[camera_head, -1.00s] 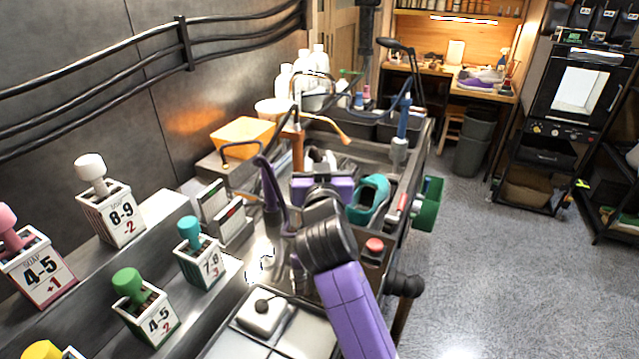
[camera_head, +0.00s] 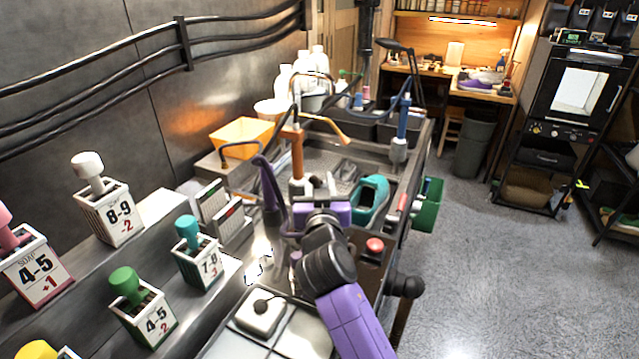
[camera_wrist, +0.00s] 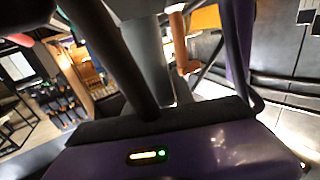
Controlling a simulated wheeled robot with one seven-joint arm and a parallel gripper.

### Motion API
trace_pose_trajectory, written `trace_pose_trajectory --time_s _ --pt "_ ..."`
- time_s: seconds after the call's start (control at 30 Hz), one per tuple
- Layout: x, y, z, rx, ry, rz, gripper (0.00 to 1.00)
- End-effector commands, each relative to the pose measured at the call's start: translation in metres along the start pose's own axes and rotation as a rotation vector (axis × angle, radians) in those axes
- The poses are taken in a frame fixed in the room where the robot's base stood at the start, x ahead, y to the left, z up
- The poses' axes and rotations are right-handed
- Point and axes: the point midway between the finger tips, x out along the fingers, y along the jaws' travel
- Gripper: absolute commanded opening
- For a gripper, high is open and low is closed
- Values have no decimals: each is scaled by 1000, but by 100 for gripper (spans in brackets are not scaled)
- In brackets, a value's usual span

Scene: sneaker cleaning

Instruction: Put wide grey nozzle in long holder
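My gripper (camera_head: 318,203) is over the near part of the steel sink unit, its purple body seen from behind. Its fingertips are largely hidden in the head view. In the wrist view, a dark rod and a wide grey piece (camera_wrist: 148,60) stand just beyond the purple body. I cannot tell whether the grey piece is the nozzle or whether the gripper holds it. An orange upright tool (camera_head: 297,150) with a pale lower end stands just beyond the gripper. A blue upright tool (camera_head: 403,118) with a grey lower end stands farther right. I cannot make out the long holder.
A teal shoe-shaped object (camera_head: 371,200) lies right of my gripper. A purple upright tool (camera_head: 270,190) stands close on its left. Soap boxes with coloured knobs, such as the teal-knobbed box (camera_head: 198,260), line the left. A green bin (camera_head: 428,205) hangs at the right edge.

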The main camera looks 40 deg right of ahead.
Motion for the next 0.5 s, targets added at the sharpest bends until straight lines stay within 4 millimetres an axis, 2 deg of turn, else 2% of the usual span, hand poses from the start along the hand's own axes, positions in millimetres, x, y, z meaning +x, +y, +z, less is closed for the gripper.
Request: trace_pose_trajectory --time_s 0.03,0.1,0.5 --pt "0 0 -1 0 0 0 42" --pt "0 0 -1 0 0 0 50" --pt "0 0 -6 0 -1 0 50"
